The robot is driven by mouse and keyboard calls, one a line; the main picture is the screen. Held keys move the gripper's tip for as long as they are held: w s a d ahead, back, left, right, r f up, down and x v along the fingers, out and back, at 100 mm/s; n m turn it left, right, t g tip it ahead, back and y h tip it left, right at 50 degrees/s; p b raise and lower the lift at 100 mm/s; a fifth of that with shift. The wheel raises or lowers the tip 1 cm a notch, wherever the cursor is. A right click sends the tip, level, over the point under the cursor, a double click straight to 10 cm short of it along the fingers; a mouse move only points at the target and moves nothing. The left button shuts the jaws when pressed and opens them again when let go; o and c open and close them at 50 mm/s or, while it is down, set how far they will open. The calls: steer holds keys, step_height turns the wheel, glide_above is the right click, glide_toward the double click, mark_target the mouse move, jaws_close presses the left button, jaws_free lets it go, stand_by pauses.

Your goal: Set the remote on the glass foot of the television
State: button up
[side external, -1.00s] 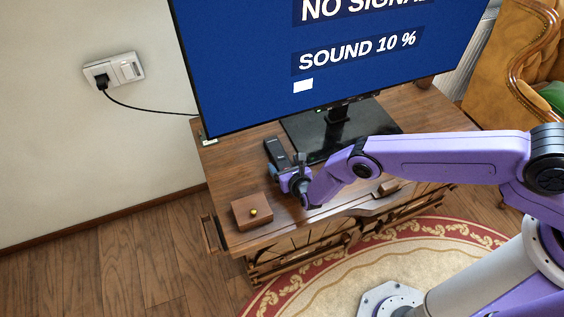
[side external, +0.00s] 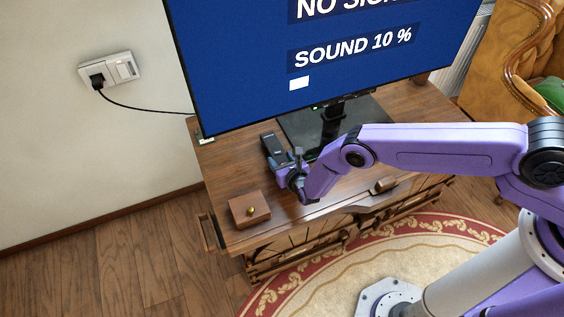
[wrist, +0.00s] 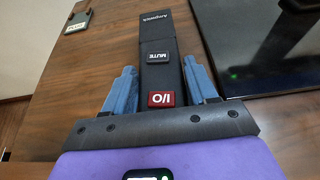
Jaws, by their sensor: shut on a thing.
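The remote (side external: 271,148) is a long black bar near the back left of the wooden television stand. In the wrist view the remote (wrist: 160,50) lies lengthwise between the blue fingers of my gripper (wrist: 161,80), with a grey MUTE button and a red I/O button facing up. My gripper (side external: 285,171) is shut on its near end. I cannot tell whether the remote is clear of the wood. The black glass foot (side external: 295,124) of the television (side external: 240,75) is just right of the remote, apart from it; it also shows in the wrist view (wrist: 255,55).
A small brown box (side external: 249,210) with a yellowish knob sits at the stand's front left. The television's post (side external: 332,120) rises from the glass foot. Bare wood of the stand (side external: 222,165) lies left of the remote.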

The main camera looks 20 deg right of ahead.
steer(key=s+r, duration=0.1)
steer(key=r, duration=0.1)
steer(key=s+d+r, duration=0.1)
steer(key=r, duration=0.2)
steer(key=s+d+r, duration=0.1)
steer(key=s+r, duration=0.1)
steer(key=shift+s+d+r, duration=0.1)
steer(key=shift+r, duration=0.1)
steer(key=s+d+r, duration=0.4)
steer(key=s, duration=0.4)
steer(key=w+d+r+m+g+h, duration=0.3)
steer(key=d+r+m+h, duration=0.3)
steer(key=d+r, duration=0.45)
steer(key=w+d+r+m+g+h, duration=0.2)
steer(key=d+r+m+g+h, duration=0.3)
steer(key=d+r, duration=0.5)
steer(key=s+d+r+n+t+y, duration=0.1)
steer(key=s+r+n+t+y, duration=0.1)
steer(key=r, duration=0.4)
steer(key=s+d+r+n+t+y, duration=0.1)
steer(key=s+r+n+t+y, duration=0.2)
steer(key=r+n+t+y, duration=0.2)
steer(key=shift+r+n, duration=0.3)
steer(key=shift+r, duration=0.85)
steer(key=shift+d+f, duration=0.1)
steer(key=shift+d, duration=0.05)
